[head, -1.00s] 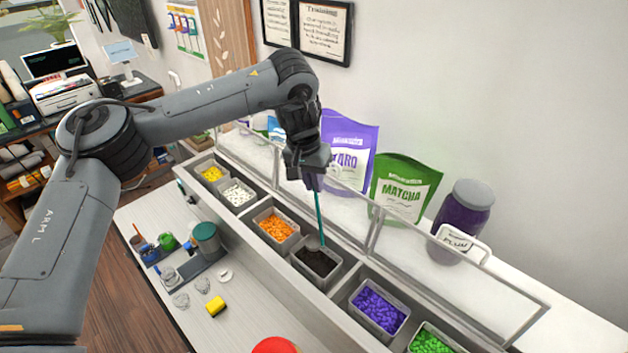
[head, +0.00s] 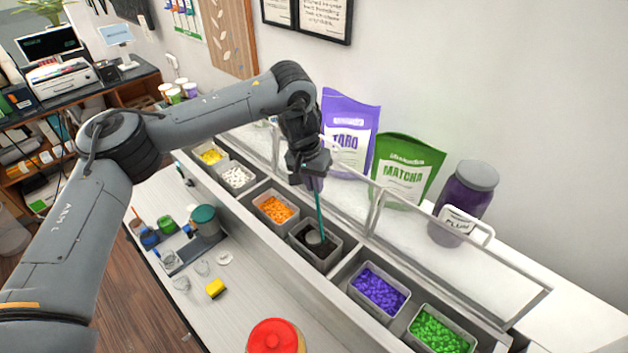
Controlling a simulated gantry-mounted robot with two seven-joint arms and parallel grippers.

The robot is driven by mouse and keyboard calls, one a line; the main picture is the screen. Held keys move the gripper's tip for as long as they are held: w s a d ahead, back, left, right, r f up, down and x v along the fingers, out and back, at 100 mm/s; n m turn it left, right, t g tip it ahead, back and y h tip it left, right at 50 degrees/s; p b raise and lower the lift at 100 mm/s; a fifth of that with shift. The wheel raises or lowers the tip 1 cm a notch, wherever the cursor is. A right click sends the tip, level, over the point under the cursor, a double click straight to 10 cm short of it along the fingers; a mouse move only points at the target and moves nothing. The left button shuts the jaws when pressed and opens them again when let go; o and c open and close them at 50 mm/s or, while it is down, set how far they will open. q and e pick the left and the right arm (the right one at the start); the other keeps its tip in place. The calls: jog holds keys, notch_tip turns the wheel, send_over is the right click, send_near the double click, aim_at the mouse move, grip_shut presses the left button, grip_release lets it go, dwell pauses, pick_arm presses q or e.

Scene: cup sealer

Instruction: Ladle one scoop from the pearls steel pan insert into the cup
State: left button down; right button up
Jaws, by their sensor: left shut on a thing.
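The pearls steel pan insert (head: 313,263), with dark contents, sits in the counter rail between the orange pan and the purple pan. My left gripper (head: 313,183) is above it, shut on the teal handle of a ladle (head: 320,215). The ladle points down into the pan, and its grey round bowl (head: 314,237) shows inside the walls. I cannot tell how much is in the bowl. Small clear cups (head: 202,268) stand on the worktop at left; another is nearby (head: 181,284). I cannot tell which is the task's cup. My right gripper is out of view.
Pans of orange (head: 274,209), purple (head: 379,289) and green (head: 438,333) toppings flank the pearls. A clear guard (head: 410,235) runs behind. A yellow block (head: 215,288), a teal-lidded container (head: 204,222) and a red-topped jar (head: 275,337) stand on the worktop.

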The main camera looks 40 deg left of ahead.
pick_arm(q)
notch_tip(320, 180, down, 5)
jog(key=b, duration=0.2)
jog(key=shift+f+b, duration=0.2)
jog(key=shift+b, duration=0.1)
dwell(0.5)
dwell(0.5)
jog(key=shift+r, duration=0.1)
dwell(0.4)
